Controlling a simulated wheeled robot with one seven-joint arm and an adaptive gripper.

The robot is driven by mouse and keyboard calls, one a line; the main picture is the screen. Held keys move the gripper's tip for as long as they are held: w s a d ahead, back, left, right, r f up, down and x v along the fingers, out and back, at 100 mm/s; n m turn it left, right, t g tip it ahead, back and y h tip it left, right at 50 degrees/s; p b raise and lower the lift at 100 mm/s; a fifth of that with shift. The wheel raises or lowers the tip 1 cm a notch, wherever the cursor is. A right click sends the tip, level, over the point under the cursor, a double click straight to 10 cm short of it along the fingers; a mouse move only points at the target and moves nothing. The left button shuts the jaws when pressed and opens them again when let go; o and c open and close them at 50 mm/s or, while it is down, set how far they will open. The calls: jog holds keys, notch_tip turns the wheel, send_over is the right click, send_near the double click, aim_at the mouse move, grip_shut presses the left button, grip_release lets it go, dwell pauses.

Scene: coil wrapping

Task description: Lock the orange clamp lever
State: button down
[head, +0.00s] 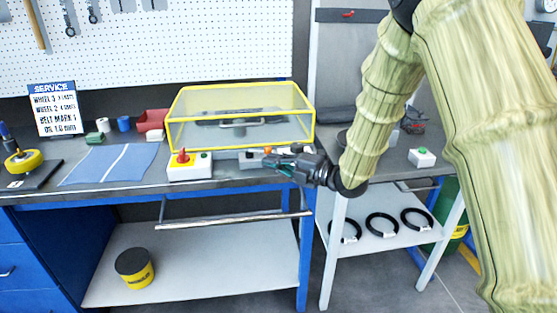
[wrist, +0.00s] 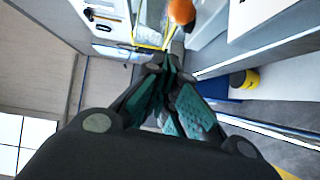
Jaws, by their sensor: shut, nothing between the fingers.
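The orange knob of the clamp lever (head: 267,150) shows at the front edge of the bench, just below the yellow-framed guard. In the wrist view the orange knob (wrist: 182,11) is at the top edge, just beyond and slightly right of my fingertips. My gripper (head: 270,163) reaches in from the right at the bench front, close to the knob. In the wrist view my gripper (wrist: 168,62) has its teal-padded fingers together with nothing between them. I cannot tell whether they touch the lever. The lever's arm and base are mostly hidden.
The clear guard (head: 240,137) with yellow edges stands behind the lever. A control box (head: 189,166) with a red knob sits left of my gripper. A metal rail (head: 235,219) runs below the bench front. Black rings (head: 382,225) lie on the right shelf.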

jog(key=w+d+b+v, duration=0.1)
jog(key=v, duration=0.8)
jog(key=shift+d, duration=0.25)
